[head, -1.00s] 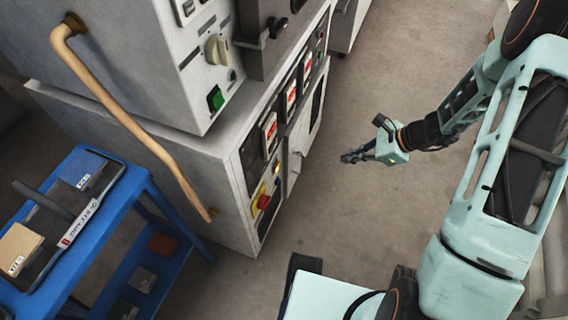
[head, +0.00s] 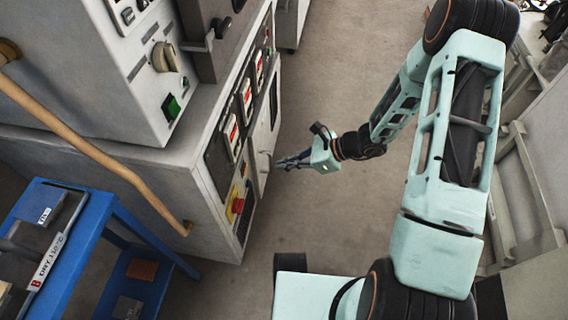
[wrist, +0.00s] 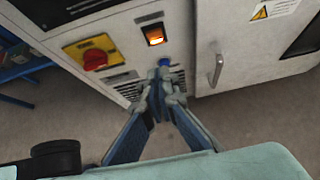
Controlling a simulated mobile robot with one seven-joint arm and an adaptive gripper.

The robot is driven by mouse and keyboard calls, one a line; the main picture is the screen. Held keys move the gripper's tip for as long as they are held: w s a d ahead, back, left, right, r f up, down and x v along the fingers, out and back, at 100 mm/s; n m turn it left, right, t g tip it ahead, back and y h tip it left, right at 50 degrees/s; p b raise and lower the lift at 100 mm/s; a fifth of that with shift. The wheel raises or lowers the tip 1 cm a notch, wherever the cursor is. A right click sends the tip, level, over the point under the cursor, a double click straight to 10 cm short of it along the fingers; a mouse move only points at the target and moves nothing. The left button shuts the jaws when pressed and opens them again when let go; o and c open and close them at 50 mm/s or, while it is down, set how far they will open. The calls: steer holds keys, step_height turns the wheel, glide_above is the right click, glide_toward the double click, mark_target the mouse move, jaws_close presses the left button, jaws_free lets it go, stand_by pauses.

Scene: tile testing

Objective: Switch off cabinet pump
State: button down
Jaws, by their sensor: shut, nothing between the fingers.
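The cabinet (head: 150,175) stands at left in the head view, its control panel facing my arm. A small blue part (wrist: 164,62) sits just beyond my fingertips. My gripper (wrist: 160,85) is shut and empty, pointing at the panel below the lit switch. It also shows in the head view (head: 279,163), close to the panel's front. Whether the fingertips touch the panel cannot be told. No label naming the pump is readable.
A cabinet door with a metal handle (wrist: 217,68) is right of my fingers. A blue trolley (head: 125,215) stands at lower left, and a tan curved bar (head: 105,147) crosses the cabinet side. The floor (head: 330,80) in front of the panel is clear.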

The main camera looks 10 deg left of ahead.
mark_target(246, 168)
steer(key=a+f+b, duration=0.1)
steer(key=a, duration=0.2)
steer(key=a+f+b, duration=0.1)
steer(key=a, duration=0.2)
steer(key=a+f, duration=0.1)
steer(key=a, duration=0.2)
steer(key=shift+w+f+b, duration=0.25)
steer(key=shift+w+b, duration=0.1)
steer(key=shift+b, duration=0.05)
steer(key=shift+a+r+h+p, duration=0.3)
steer(key=shift+a+r+p, duration=0.1)
steer(key=shift+p, duration=0.15)
steer(key=shift+f, duration=0.3)
steer(key=shift+r, duration=0.1)
